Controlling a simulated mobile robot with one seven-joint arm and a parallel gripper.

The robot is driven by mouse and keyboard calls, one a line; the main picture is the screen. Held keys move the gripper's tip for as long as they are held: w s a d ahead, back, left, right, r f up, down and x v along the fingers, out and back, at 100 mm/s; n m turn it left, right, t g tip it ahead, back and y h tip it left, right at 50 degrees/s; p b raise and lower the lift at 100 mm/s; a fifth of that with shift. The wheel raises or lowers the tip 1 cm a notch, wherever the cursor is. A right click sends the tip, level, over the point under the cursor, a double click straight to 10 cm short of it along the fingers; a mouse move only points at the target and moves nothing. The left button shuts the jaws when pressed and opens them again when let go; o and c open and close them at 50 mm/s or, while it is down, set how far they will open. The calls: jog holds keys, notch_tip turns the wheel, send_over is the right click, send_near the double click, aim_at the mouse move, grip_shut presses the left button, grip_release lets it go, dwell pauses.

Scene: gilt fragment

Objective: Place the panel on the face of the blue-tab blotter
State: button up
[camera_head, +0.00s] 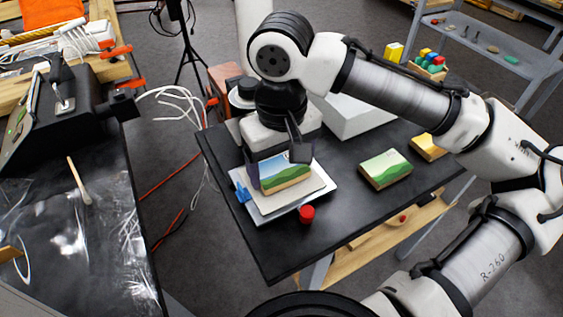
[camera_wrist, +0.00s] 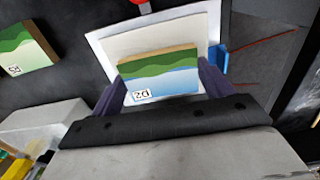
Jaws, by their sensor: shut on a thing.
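The panel (camera_head: 286,173) is a small block painted with green hills and blue sky. My gripper (camera_head: 277,163) is shut on it, one finger at each side; the wrist view shows the same grip (camera_wrist: 160,80) on the panel (camera_wrist: 160,77). The blotter (camera_head: 316,195), a cream pad on a white board with a blue tab (camera_head: 241,192) at its left, lies on the dark table. The panel is over the blotter's face; I cannot tell whether they touch. In the wrist view the gripper hides part of the blotter (camera_wrist: 150,38); its blue tab (camera_wrist: 220,60) shows.
A red cylinder (camera_head: 307,213) stands at the blotter's near edge. A second green landscape block (camera_head: 385,168) and a yellow block (camera_head: 428,147) sit to the right on the table (camera_head: 285,255). A white box (camera_head: 352,118) is behind. The table's front is clear.

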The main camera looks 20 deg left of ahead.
aim_at(281, 170)
jog(key=shift+f, duration=0.2)
jog(key=o, duration=0.9)
jog(key=shift+o, duration=0.2)
notch_tip(281, 170, up, 12)
jog(key=shift+r+p, duration=0.2)
jog(key=shift+p, duration=0.15)
